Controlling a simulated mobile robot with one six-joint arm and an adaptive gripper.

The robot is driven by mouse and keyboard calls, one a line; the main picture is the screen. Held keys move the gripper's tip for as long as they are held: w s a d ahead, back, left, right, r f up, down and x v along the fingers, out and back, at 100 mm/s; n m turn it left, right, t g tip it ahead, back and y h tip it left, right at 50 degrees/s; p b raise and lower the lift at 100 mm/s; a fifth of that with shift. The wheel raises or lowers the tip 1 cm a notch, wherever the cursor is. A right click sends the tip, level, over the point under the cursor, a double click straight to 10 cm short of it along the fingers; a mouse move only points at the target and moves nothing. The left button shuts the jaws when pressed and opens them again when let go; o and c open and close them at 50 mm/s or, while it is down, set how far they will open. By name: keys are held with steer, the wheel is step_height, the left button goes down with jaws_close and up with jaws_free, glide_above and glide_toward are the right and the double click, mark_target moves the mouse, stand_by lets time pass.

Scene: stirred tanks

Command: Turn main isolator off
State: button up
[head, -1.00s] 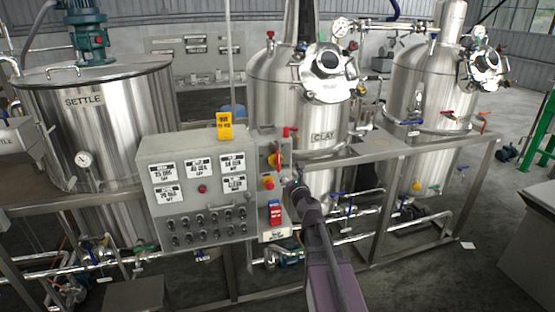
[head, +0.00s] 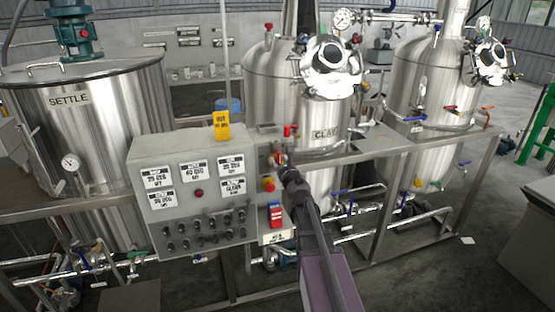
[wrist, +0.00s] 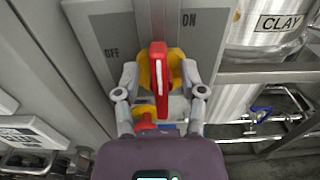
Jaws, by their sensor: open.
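The main isolator, a red handle (wrist: 159,80) on a yellow base (wrist: 176,66), is on the grey panel's right side. In the wrist view the handle stands upright between the words OFF at left and ON at right. My gripper (wrist: 159,92) is open, with one finger on each side of the handle. I cannot tell whether the fingers touch it. In the head view my gripper (head: 281,166) covers most of the isolator.
The grey control box (head: 194,190) carries labels and several knobs. A red button (head: 268,184) sits just below the isolator, with a red-and-blue switch (head: 275,214) lower down. The CLAY tank (head: 328,115) and a steel frame rail (head: 400,147) stand close behind, to the right.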

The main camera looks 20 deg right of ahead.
steer(key=shift+w, duration=0.1)
jaws_close()
